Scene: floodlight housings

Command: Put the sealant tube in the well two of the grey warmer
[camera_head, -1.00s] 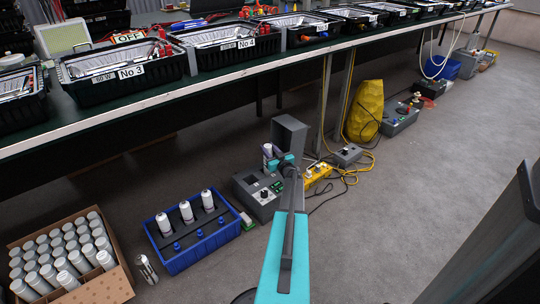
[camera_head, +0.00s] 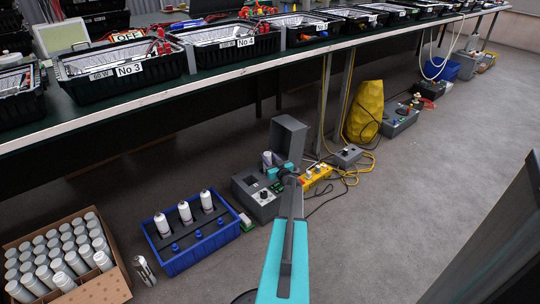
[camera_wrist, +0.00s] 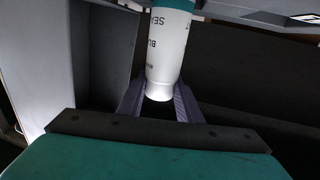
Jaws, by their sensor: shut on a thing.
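The sealant tube (camera_wrist: 167,48) is white with dark lettering and a teal band in the wrist view. My gripper (camera_wrist: 158,98) is shut on it, a finger on each side. In the head view the tube (camera_head: 267,158) is upright at the grey warmer (camera_head: 262,202), in front of its raised lid (camera_head: 290,134). My gripper (camera_head: 279,170) and arm cover part of the warmer's top.
A blue crate (camera_head: 183,262) with several white tubes and blue caps stands left of the warmer. A carton of white tubes (camera_head: 117,285) and a metal cylinder (camera_head: 144,270) are farther left. A yellow power strip (camera_head: 318,177) and cables lie right. The workbench (camera_head: 160,105) runs behind.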

